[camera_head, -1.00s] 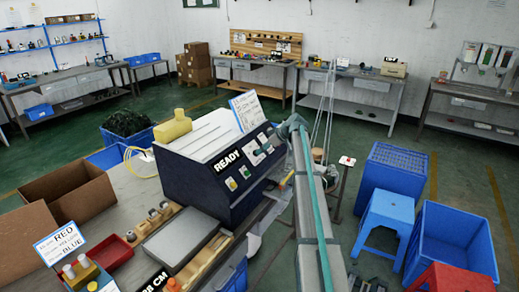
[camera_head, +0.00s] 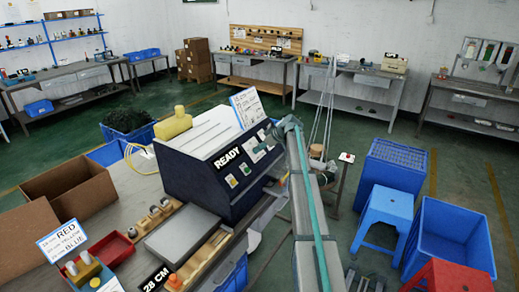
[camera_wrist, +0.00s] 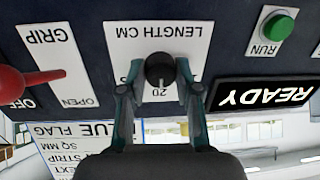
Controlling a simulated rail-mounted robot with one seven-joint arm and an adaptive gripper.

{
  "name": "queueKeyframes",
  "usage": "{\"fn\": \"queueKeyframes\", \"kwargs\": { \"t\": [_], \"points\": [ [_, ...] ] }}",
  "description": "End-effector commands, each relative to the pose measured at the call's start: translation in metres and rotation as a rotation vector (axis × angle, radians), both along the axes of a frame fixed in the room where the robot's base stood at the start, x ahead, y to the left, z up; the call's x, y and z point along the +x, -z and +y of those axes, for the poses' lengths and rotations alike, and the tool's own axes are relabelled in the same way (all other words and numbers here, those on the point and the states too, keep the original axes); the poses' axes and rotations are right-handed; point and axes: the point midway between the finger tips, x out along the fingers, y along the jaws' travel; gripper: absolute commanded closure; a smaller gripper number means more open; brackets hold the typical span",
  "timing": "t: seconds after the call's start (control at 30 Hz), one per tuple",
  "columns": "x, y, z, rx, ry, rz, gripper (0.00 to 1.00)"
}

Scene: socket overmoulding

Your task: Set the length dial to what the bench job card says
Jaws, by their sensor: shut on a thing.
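The length dial (camera_wrist: 160,70) is a dark round knob on a white plate headed LENGTH CM, upside down in the wrist view. My gripper (camera_wrist: 160,90) is shut on the dial, one fingertip on each side. In the head view the arm reaches the front of the dark blue machine (camera_head: 205,185), and the arm hides the dial there. A white card (camera_head: 247,108) stands on the machine; its writing is too small to read.
Beside the dial are a green RUN button (camera_wrist: 279,27), a READY display (camera_wrist: 265,94) and a red-handled GRIP lever (camera_wrist: 25,80). A colour card (camera_head: 62,242), red tray (camera_head: 112,250) and cardboard box (camera_head: 75,188) are on the bench. Blue crates and stools stand right.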

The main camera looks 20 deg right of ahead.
Motion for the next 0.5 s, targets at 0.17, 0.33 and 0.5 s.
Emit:
{"fn": "queueKeyframes", "kwargs": {
  "t": [0.17,0.33,0.5],
  "points": [
    [0.0001,0.0009,-0.0002,-0.007,-0.006,-0.004,1.0],
    [0.0003,0.0033,-0.0001,-0.033,-0.036,-0.024,1.0],
    [0.0005,0.0062,0.0001,-0.087,-0.096,-0.061,1.0]
  ]
}}
